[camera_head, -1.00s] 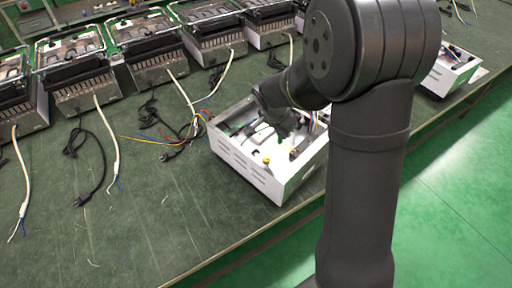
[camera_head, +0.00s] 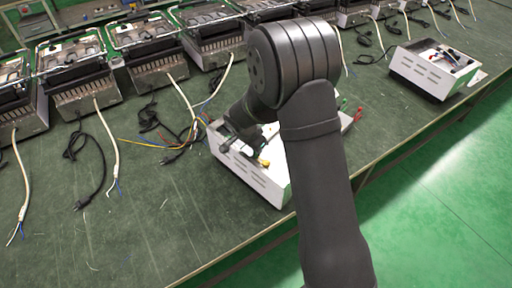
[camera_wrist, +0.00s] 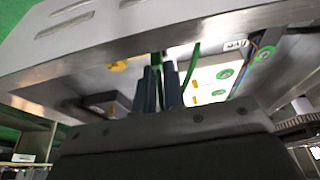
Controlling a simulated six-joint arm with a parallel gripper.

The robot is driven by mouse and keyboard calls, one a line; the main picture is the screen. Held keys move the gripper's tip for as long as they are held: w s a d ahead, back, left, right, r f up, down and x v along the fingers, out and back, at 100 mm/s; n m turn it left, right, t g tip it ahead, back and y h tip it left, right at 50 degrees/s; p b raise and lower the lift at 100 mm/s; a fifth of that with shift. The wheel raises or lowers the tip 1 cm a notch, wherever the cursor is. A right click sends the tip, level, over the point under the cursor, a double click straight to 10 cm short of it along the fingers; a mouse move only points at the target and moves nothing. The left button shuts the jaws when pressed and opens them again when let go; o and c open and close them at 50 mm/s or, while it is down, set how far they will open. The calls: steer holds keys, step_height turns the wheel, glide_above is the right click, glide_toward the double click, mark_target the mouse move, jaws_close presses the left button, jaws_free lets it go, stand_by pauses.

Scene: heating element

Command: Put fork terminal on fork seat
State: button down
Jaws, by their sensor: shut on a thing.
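My gripper (camera_wrist: 160,75) reaches down into an open white metal box. In the wrist view its two grey-blue fingers are closed together on a small green piece, which I take to be the fork terminal (camera_wrist: 158,62); its shape is mostly hidden between the fingers. A green wire (camera_wrist: 193,62) curves beside the right finger. I cannot make out which part is the fork seat; small yellow parts and round green pads lie on the box floor near the fingers. In the head view my arm hides much of the box and the gripped piece.
The white box (camera_head: 240,172) stands near the table's front edge, its walls close around my gripper. Loose coloured wires (camera_head: 165,145) lie to its left. Another open white box (camera_head: 425,74) is at right. Several metal heaters line the back.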

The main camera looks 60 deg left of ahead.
steer(key=shift+f, duration=0.1)
steer(key=c, duration=1.5)
jaws_free()
steer(key=v, duration=1.2)
